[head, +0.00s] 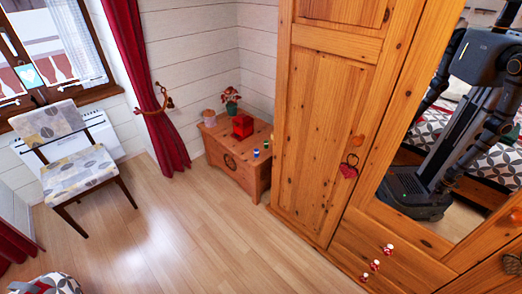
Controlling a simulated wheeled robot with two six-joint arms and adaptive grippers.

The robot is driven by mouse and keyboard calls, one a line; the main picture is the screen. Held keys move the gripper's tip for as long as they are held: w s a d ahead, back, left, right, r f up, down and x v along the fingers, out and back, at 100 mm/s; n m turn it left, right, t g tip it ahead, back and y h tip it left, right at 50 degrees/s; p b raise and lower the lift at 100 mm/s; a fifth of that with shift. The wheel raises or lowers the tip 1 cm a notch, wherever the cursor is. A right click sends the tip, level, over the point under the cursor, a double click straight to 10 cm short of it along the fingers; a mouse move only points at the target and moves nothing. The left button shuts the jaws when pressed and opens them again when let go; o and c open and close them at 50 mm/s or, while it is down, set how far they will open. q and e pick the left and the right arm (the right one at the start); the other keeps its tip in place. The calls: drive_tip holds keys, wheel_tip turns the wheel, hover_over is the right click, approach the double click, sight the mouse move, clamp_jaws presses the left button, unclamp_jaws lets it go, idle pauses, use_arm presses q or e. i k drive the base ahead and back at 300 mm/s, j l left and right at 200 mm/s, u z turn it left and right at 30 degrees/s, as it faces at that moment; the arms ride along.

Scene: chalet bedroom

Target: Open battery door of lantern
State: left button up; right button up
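A small red box-shaped object (243,126), which looks like the lantern, stands on a low wooden chest (225,139) in the far corner. It is too small for me to make out a battery door. Two small objects are on the chest near its front right edge: a blue one (256,153) and a green one (265,144). I cannot tell what they are. Neither of my grippers shows directly in the head view. Part of my own body appears only as a reflection in the wardrobe mirror.
A tall wooden wardrobe (325,130) with a mirror fills the right side, close to the chest. A patterned chair (75,170) stands at the left by the window. A red curtain (150,90) hangs left of the chest. The wooden floor (185,235) in the middle is clear.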

sight(243, 120)
drive_tip(key=z, duration=0.2)
drive_tip(key=i+j+z, duration=0.85)
drive_tip(key=j+z, duration=0.2)
drive_tip(key=j, duration=0.15)
